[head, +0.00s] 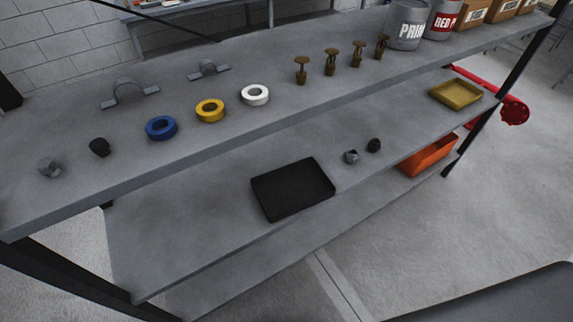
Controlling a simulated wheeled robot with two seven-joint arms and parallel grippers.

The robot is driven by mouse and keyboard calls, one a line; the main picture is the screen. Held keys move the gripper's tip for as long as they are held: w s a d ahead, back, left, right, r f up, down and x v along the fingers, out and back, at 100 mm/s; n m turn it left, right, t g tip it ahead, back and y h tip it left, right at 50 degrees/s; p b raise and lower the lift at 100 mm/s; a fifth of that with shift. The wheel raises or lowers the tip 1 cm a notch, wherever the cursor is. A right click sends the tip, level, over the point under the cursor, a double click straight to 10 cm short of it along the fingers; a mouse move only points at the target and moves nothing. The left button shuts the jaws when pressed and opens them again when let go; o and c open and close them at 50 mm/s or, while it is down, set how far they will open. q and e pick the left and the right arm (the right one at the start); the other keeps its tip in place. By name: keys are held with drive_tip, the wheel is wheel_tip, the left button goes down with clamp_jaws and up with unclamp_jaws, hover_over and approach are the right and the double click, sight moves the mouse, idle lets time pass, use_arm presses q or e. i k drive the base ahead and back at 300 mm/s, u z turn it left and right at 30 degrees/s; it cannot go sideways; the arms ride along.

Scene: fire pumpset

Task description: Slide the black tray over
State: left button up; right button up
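The black tray (292,190) is a flat, dark, roughly rectangular tray with a low rim. It lies on the middle shelf (190,232) of a grey shelving unit, close to the shelf's front edge, and appears empty. Neither my left nor my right gripper is in the head view. Nothing touches the tray.
Two small fittings (351,156) lie just right of the tray. A yellow tray (456,95) sits farther right on that shelf. An orange bin (428,156) is lower right. The top shelf (215,140) overhangs behind, carrying tape rolls (210,111). Left of the tray is clear.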

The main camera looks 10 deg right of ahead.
sight(285, 191)
drive_tip(key=k, duration=1.2)
drive_tip(key=u, duration=0.5)
drive_tip(key=i, duration=0.7)
drive_tip(key=u, duration=0.2)
